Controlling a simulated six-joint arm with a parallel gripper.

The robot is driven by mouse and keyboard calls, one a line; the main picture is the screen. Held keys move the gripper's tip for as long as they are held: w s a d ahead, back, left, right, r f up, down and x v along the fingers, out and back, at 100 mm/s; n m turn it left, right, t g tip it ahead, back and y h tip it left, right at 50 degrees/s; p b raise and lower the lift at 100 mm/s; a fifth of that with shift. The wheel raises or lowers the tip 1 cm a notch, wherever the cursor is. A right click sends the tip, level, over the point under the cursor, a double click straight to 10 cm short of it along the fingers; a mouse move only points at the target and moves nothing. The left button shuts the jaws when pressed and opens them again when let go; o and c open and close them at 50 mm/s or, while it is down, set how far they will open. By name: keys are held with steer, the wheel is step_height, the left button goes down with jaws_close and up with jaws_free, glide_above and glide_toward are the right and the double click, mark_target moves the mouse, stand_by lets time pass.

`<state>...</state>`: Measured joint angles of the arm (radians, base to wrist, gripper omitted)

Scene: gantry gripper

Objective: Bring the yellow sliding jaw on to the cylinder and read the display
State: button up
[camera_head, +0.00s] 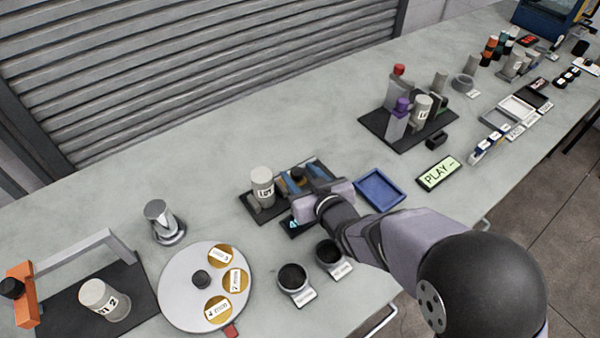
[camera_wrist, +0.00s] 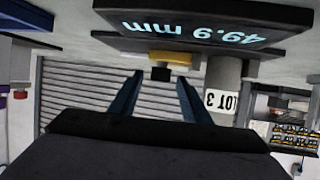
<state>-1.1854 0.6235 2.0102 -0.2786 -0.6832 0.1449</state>
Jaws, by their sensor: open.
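A pale cylinder labelled LOT (camera_head: 262,187) stands upright on a dark gauge base (camera_head: 262,213). In the wrist view, which is upside down, the cylinder reads LOT 3 (camera_wrist: 222,85). The yellow sliding jaw (camera_wrist: 170,57) with a black knob (camera_wrist: 160,74) is beside it, with a small gap seeming to show between them. The display (camera_wrist: 200,27) reads 49.9 mm; in the head view my wrist partly covers it. My gripper (camera_wrist: 160,78) is open, its blue fingers apart on either side of the knob. Whether they touch the knob is unclear.
A blue tray (camera_head: 380,188) lies right of my gripper. Two dark cups (camera_head: 292,278) stand in front, and a round dial plate (camera_head: 175,290) is at front left. A black base with several blocks (camera_head: 375,125) and a PLAY display (camera_head: 438,173) stand farther right. The table behind the gauge is clear.

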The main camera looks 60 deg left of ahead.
steer(key=shift+a+f, duration=0.1)
steer(key=shift+a, duration=0.05)
jaws_close()
steer(key=shift+s+b, duration=0.35)
steer(key=shift+s, duration=0.3)
jaws_free()
